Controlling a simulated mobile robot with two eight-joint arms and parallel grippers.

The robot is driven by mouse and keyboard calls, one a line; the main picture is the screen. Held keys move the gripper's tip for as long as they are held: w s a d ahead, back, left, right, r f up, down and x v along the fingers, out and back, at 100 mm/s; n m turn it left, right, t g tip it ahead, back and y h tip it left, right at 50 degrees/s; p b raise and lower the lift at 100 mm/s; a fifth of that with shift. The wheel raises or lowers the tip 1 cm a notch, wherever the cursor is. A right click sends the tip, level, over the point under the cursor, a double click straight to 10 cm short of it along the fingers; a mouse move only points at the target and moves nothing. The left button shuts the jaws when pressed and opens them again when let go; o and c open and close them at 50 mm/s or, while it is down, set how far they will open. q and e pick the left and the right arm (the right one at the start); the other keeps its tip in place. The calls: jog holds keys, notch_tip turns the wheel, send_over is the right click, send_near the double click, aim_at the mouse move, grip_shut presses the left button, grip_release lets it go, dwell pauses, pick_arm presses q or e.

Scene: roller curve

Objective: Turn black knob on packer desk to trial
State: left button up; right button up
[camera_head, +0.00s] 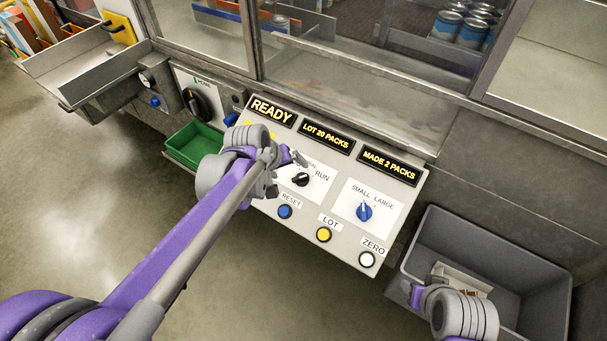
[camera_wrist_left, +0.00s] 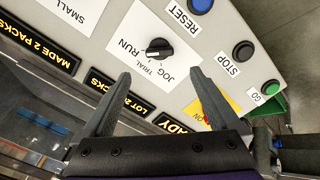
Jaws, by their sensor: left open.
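The black knob (camera_head: 301,179) is on a white plate on the packer desk (camera_head: 336,237). It also shows in the left wrist view (camera_wrist_left: 159,48), where the plate reads JOG, TRIAL and RUN. Its pale pointer mark faces RUN. My left gripper (camera_head: 287,166) is just left of the knob in the head view and hides part of the plate. In the left wrist view its two fingers (camera_wrist_left: 160,76) are spread and empty, with the knob beyond the gap between their tips. My right gripper (camera_head: 412,292) is by the grey bin at lower right; its fingers are unclear.
A blue knob (camera_head: 364,211) marked SMALL and LARGE sits to the right. RESET (camera_head: 285,211), LOT (camera_head: 323,234) and ZERO (camera_head: 366,259) buttons line the front. Displays read READY, LOT 20 PACKS and MADE 2 PACKS. A grey bin (camera_head: 540,270) and green tray (camera_head: 190,150) flank the desk.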

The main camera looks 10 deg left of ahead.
aim_at(298, 177)
pick_arm(q)
jog(key=x, duration=0.9)
jog(key=shift+b, duration=0.3)
pick_arm(e)
jog(key=shift+s+f, duration=0.1)
jog(key=shift+f, duration=0.35)
pick_arm(q)
jog(key=shift+r, duration=0.1)
jog(key=c, duration=1.4)
jog(key=shift+n, duration=0.3)
pick_arm(e)
jog(key=shift+f, duration=0.15)
pick_arm(q)
jog(key=n+b, duration=0.1)
jog(key=n, duration=0.2)
jog(key=n+b, duration=0.1)
jog(key=n, duration=0.4)
jog(key=shift+a, duration=0.15)
pick_arm(e)
jog(key=f, duration=0.1)
jog(key=s+f, duration=0.1)
jog(key=shift+f, duration=0.4)
